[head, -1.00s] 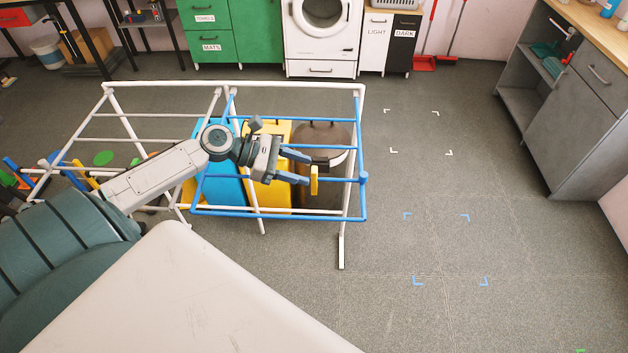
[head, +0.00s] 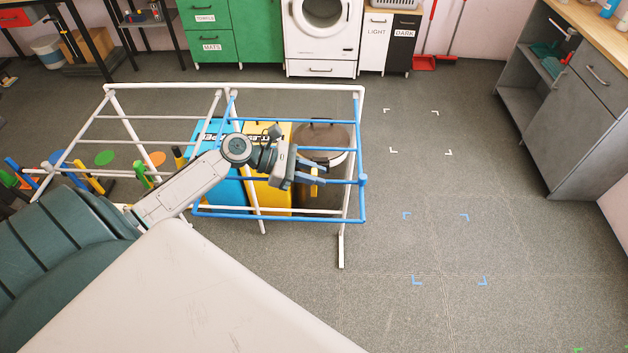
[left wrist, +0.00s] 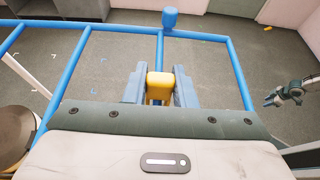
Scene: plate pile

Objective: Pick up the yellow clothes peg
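The yellow clothes peg (head: 314,186) is on the blue end of the drying rack (head: 365,205), at the rail, partly hidden by my left gripper (head: 316,177). In the left wrist view, the peg (left wrist: 160,84) fills the gap between the two blue-grey fingers of my left gripper (left wrist: 160,92). Both fingers lie against its sides, so the gripper looks shut on it. A blue rail runs straight ahead behind the peg. At the right edge of the left wrist view is a dark gripper, likely my right one (left wrist: 285,93); its fingers are too small to judge.
Blue and white rack bars surround my left gripper. Blue and yellow bins (head: 281,200) and a round brown bin (head: 322,137) stand behind the rack. A grey cabinet (head: 565,120) stands at the right. The floor between is clear, with corner marks.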

